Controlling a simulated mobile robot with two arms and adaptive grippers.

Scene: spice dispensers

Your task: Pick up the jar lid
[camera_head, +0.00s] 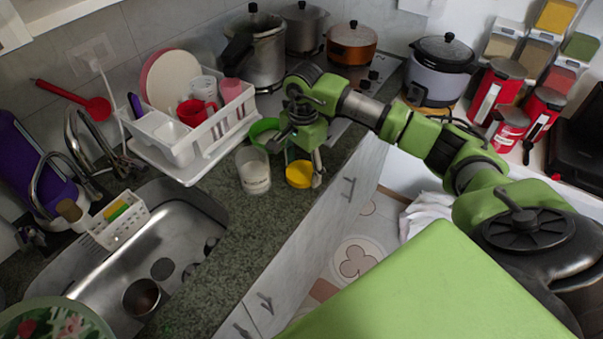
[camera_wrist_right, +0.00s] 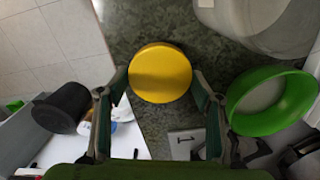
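A clear jar with pale contents (camera_head: 253,171) stands upright just left of the lid. My left gripper is not in view.
A white dish rack (camera_head: 190,140) and the sink (camera_head: 165,250) lie to the left. Pots stand at the back. The counter in front of the jar is clear.

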